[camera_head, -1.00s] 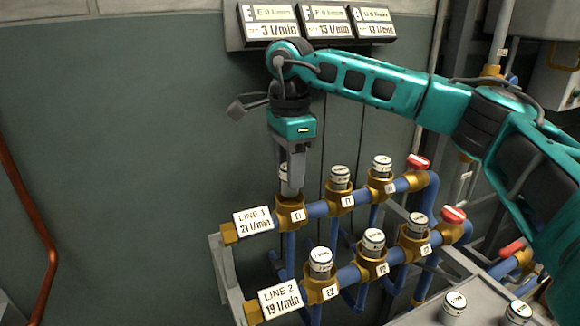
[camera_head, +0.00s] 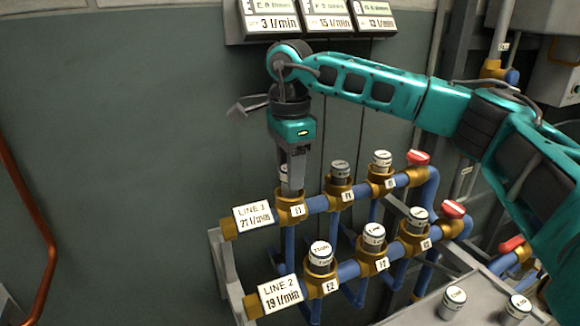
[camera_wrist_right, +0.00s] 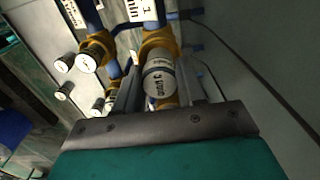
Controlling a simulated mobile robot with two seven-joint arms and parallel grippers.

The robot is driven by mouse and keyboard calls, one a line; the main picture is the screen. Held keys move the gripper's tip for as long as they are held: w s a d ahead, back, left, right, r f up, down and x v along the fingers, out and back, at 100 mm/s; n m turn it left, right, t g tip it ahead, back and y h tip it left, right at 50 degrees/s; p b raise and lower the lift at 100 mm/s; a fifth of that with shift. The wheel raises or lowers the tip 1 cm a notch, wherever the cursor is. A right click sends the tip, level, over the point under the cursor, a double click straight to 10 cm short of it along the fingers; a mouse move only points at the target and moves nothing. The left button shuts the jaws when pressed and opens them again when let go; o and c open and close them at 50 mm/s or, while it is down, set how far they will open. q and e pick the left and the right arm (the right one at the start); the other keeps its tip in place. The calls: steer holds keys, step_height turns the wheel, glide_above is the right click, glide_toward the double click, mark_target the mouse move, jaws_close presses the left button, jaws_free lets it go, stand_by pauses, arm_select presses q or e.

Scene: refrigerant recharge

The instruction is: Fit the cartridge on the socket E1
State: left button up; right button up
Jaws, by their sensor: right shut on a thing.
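The socket E1 (camera_head: 291,209) is a brass fitting at the left end of the upper blue pipe, beside the LINE 1 plate (camera_head: 253,217). My right gripper (camera_head: 291,185) points down right over it and is shut on the cartridge. The cartridge is a white-topped cylinder, mostly hidden by the fingers in the head view (camera_head: 284,172). In the right wrist view the cartridge (camera_wrist_right: 160,82) sits between the fingers, in line with a brass fitting. Whether it is fully seated in the socket I cannot tell. My left gripper is not in view.
Two more capped cartridges (camera_head: 340,172) stand on the upper pipe to the right, several on the lower LINE 2 pipe (camera_head: 320,255). Red valve handles (camera_head: 418,158) end the pipes. Loose cartridges (camera_head: 453,300) stand on a grey surface at bottom right. Displays (camera_head: 320,17) hang above.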

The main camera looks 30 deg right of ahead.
steer(key=shift+f, duration=0.25)
stand_by(0.3)
steer(key=shift+f+b, duration=0.35)
steer(key=shift+f, duration=0.15)
steer(key=o, duration=1.2)
step_height(320, 180, up, 13)
steer(key=shift+f+p, duration=0.1)
steer(key=shift+p, duration=0.65)
